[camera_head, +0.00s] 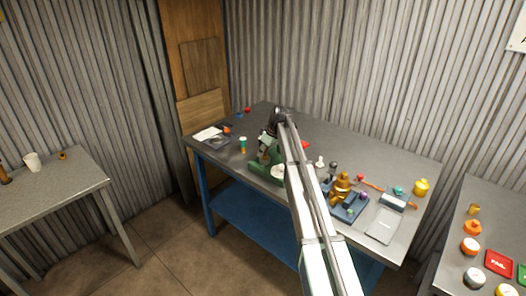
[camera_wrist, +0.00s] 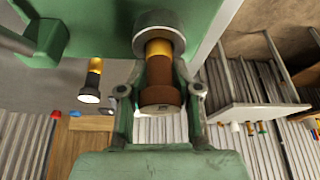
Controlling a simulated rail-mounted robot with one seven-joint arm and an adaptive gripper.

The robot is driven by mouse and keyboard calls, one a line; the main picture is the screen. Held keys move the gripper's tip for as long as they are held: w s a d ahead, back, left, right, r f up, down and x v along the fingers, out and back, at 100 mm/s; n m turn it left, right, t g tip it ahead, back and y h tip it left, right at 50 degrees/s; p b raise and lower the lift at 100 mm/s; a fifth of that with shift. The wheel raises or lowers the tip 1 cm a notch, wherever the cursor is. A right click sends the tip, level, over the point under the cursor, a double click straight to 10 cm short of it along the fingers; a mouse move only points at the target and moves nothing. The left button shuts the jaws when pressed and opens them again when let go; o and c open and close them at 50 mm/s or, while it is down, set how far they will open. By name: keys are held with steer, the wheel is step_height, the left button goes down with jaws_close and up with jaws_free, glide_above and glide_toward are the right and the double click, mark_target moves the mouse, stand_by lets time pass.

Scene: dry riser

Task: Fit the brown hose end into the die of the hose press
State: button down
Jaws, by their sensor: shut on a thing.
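In the wrist view my gripper (camera_wrist: 160,95) is shut on the brown hose end (camera_wrist: 160,80), with one finger on each side. The hose end has a pale flat face toward the camera and a yellow band at its far end. The yellow band meets the round grey die (camera_wrist: 159,20) of the green hose press (camera_wrist: 100,15); its tip is hidden at the die's opening, and I cannot tell how deep it sits. In the head view the green press (camera_head: 262,168) stands on the workbench, with my gripper (camera_head: 270,132) over it; the hose end is hidden there.
A yellow-and-black piece (camera_wrist: 92,82) stands left of my gripper in the wrist view. On the bench (camera_head: 395,160) are a blue fixture with orange parts (camera_head: 345,195), a grey tray (camera_head: 384,226) and a teal-and-orange piece (camera_head: 243,146). Side tables stand left and right.

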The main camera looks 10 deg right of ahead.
steer(key=shift+f, duration=0.15)
steer(key=c, duration=0.8)
jaws_free()
steer(key=b+v, duration=0.2)
steer(key=v, duration=1)
steer(key=shift+b, duration=0.35)
steer(key=shift+r, duration=0.2)
